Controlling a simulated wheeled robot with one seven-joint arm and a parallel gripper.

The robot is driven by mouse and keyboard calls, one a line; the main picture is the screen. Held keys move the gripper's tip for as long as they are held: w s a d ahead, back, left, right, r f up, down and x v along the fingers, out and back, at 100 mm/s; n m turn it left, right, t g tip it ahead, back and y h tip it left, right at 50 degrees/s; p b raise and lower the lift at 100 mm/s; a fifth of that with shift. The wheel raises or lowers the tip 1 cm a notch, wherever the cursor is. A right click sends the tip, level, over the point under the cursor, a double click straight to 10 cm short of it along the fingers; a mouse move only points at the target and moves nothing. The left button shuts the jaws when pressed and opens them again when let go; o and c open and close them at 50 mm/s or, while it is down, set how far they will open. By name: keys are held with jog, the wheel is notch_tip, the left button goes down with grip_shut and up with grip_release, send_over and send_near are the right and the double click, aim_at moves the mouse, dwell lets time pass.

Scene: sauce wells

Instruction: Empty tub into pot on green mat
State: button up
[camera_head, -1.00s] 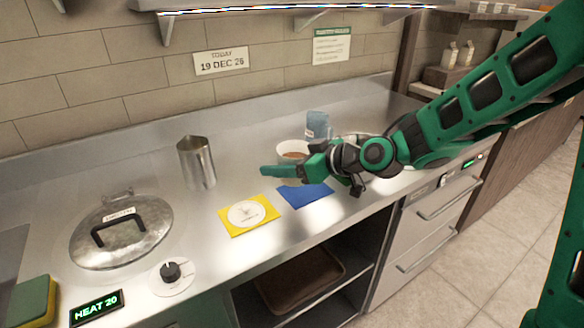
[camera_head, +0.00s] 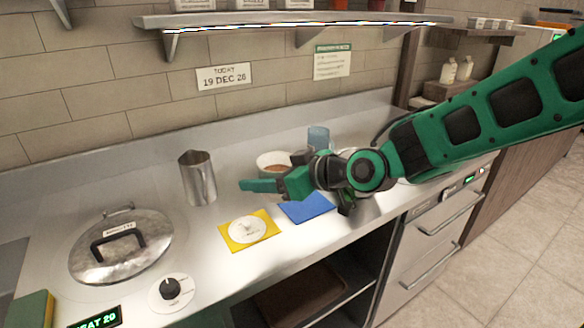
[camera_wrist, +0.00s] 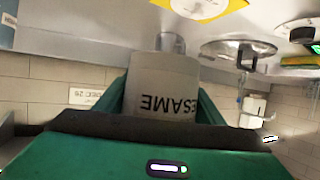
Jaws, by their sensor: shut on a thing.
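My gripper (camera_head: 262,186) is shut on a pale tub (camera_head: 274,159) above the counter, with its green fingers pointing left. In the head view brown contents show inside the tub's open top, and a finger hides its lower part. In the wrist view the tub (camera_wrist: 163,85) fills the space between the fingers, with the word SESAME upside down in that picture. The tub looks upright. I cannot make out a green mat or a pot on it; my arm covers part of the counter to the right.
A blue mat (camera_head: 307,208) and a yellow mat (camera_head: 229,236) with a white disc lie near the front edge. A metal pitcher (camera_head: 197,178) and a metal lid (camera_head: 150,235) stand left. A blue container (camera_head: 319,137) is behind my gripper.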

jog(key=shift+w, duration=0.1)
jog(key=shift+w+d+f, duration=0.1)
jog(key=shift+w+d, duration=0.15)
jog(key=shift+w, duration=0.1)
jog(key=w+d+f+m+t+h, duration=0.2)
jog(key=w+d+m+t+h, duration=0.2)
jog(key=w+d, duration=0.6)
jog(key=shift+w+d+m+h, duration=0.3)
jog(key=shift+w+m+h, duration=0.4)
jog(key=shift+w+m, duration=0.35)
jog(key=shift+r+t, duration=0.15)
jog(key=shift+t, duration=0.15)
jog(key=w+d+r+m+g+y+p, duration=0.1)
jog(key=w+d+r+m+y+p, duration=0.1)
jog(key=d+r+m+y, duration=0.2)
jog(key=shift+d+r+m+y, duration=0.15)
jog(key=shift+r+m+y, duration=0.3)
jog(key=shift+m, duration=1)
jog(key=shift+w+r+m+y+p, duration=0.1)
jog(key=shift+r+m+y+p, duration=0.35)
jog(key=shift+m, duration=0.35)
